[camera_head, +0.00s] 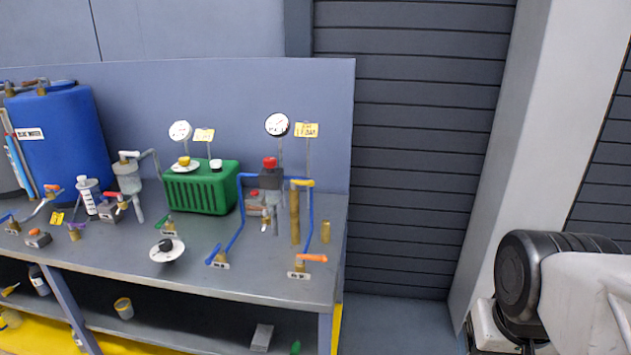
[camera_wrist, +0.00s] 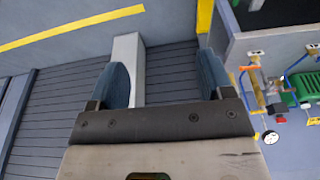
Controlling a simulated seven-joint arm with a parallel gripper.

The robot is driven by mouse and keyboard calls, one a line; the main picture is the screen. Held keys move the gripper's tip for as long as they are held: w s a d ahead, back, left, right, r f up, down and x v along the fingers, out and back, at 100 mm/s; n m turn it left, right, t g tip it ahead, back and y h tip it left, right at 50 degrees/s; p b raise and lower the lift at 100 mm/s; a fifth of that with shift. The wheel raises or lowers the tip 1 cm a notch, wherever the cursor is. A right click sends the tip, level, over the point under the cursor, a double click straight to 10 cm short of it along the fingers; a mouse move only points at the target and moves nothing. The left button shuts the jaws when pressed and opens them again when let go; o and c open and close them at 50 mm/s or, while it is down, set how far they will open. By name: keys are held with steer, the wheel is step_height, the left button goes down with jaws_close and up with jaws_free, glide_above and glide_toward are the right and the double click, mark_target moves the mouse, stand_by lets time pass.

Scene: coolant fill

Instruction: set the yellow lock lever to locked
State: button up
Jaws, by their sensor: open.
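A yellow lever (camera_head: 302,183) sits on top of an upright brass cylinder (camera_head: 295,217) at the right end of the grey workbench (camera_head: 130,262). It lies roughly level; I cannot read any lock marking. In the wrist view the lever is too small to pick out among the bench fittings at the upper right. My gripper (camera_wrist: 163,70) shows in the wrist view with its two blue-grey fingers wide apart and nothing between them. It is well away from the bench and faces the slatted wall. The head view does not show the gripper.
Near the lever stand blue pipes (camera_head: 240,205), an orange-handled valve (camera_head: 312,258), a gauge (camera_head: 277,124) and a green ribbed box (camera_head: 202,188). A blue drum (camera_head: 62,135) stands at the far left. The floor (camera_head: 400,325) right of the bench is clear.

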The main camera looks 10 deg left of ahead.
steer(key=shift+c, duration=0.3)
steer(key=shift+w+r, duration=0.15)
steer(key=c, duration=0.5)
steer(key=w+a+r+n, duration=0.3)
steer(key=w+a, duration=0.1)
steer(key=w, duration=0.7)
steer(key=w+a+r+n, duration=0.3)
steer(key=w+a, duration=0.2)
steer(key=w, duration=0.6)
steer(key=w+a+r+n, duration=0.3)
steer(key=w+a+r, duration=0.1)
steer(key=w, duration=0.7)
steer(key=w+a+f+n, duration=0.4)
steer(key=w+a, duration=0.8)
steer(key=w+a+f+n, duration=0.4)
steer(key=w+a+n, duration=0.1)
steer(key=w+a, duration=0.8)
steer(key=shift+w, duration=0.15)
steer(key=shift+f, duration=0.15)
